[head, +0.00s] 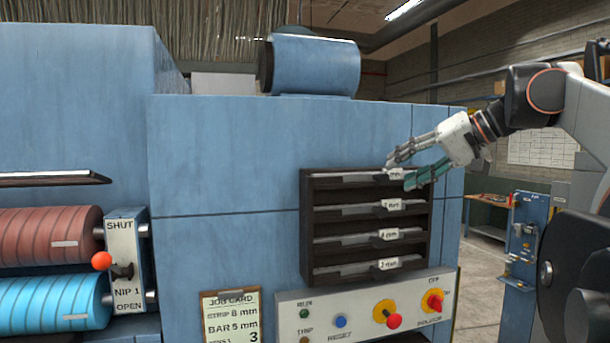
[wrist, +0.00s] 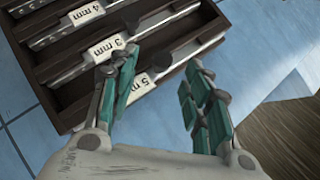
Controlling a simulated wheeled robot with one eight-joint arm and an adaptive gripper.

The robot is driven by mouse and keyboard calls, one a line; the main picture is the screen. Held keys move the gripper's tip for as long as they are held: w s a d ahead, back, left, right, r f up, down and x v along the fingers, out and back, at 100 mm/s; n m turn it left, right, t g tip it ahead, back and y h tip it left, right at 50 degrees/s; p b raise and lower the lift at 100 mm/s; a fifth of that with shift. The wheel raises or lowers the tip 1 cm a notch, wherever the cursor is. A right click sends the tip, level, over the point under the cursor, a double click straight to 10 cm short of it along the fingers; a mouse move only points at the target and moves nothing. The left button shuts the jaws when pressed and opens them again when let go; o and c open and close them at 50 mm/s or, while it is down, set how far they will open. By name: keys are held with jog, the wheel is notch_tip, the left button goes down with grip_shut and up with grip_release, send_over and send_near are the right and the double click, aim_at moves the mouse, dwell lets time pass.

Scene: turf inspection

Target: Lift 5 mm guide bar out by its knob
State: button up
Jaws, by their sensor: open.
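The dark guide bar rack (head: 306,240) is fixed to the blue machine front and holds labelled bars in stacked slots. The 5 mm bar's label (wrist: 142,88) is the lowest and nearest in the wrist view. I cannot tell whether a finger touches the knob.
The 3 mm label (wrist: 103,48) and 4 mm label (wrist: 82,15) mark neighbouring slots. A switch panel (head: 350,308) sits just below the rack. The job card (head: 231,318) reads BAR 5 mm. Rollers and a red-knobbed lever (head: 102,261) are at left.

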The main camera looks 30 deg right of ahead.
aim_at(388, 176)
jog(key=x, duration=0.4)
jog(key=shift+w+r+p, duration=0.1)
jog(key=shift+r+p, duration=0.1)
jog(key=shift+p, duration=0.2)
jog(key=shift+c, duration=0.6)
grip_shut()
jog(key=shift+r, duration=0.15)
notch_tip(388, 176, up, 20)
jog(key=p, duration=0.1)
jog(key=shift+f, duration=0.2)
